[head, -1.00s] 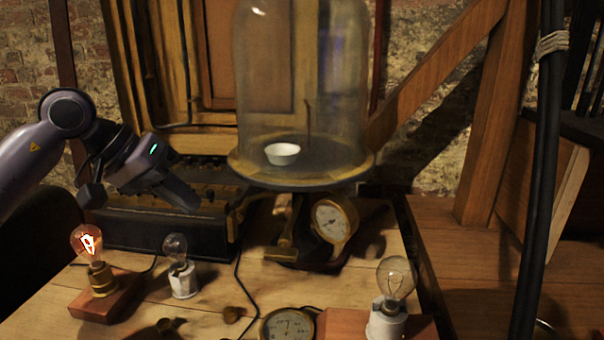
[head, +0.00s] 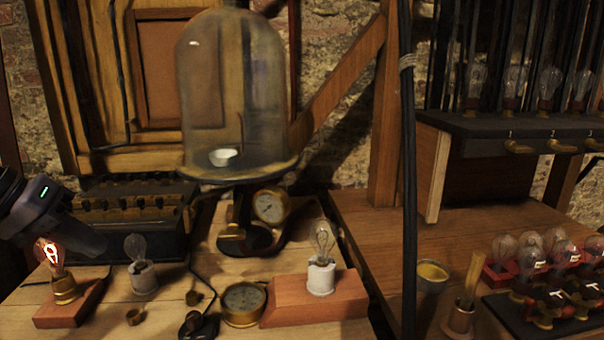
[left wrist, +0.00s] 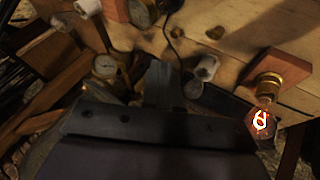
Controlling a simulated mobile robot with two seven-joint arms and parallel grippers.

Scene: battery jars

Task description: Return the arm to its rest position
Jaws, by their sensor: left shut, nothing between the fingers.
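My left gripper (head: 88,240) is at the left edge of the head view, above the workbench near the black box with brass fittings. Its fingers look closed and hold nothing. A lit bulb (head: 52,252) in a brass socket on a red-brown wooden base stands just below and in front of it. In the left wrist view the closed fingers (left wrist: 160,82) show at the middle, with the lit bulb (left wrist: 262,122) to the right, apart from them. My right gripper is in neither view.
A glass bell jar (head: 232,100) with a small white cup inside stands on a round plate behind a brass gauge (head: 270,206). Unlit bulbs (head: 138,248) (head: 322,240) stand on the bench. A black cable (head: 408,180) hangs before the right-hand bench, which holds several bulbs (head: 530,252).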

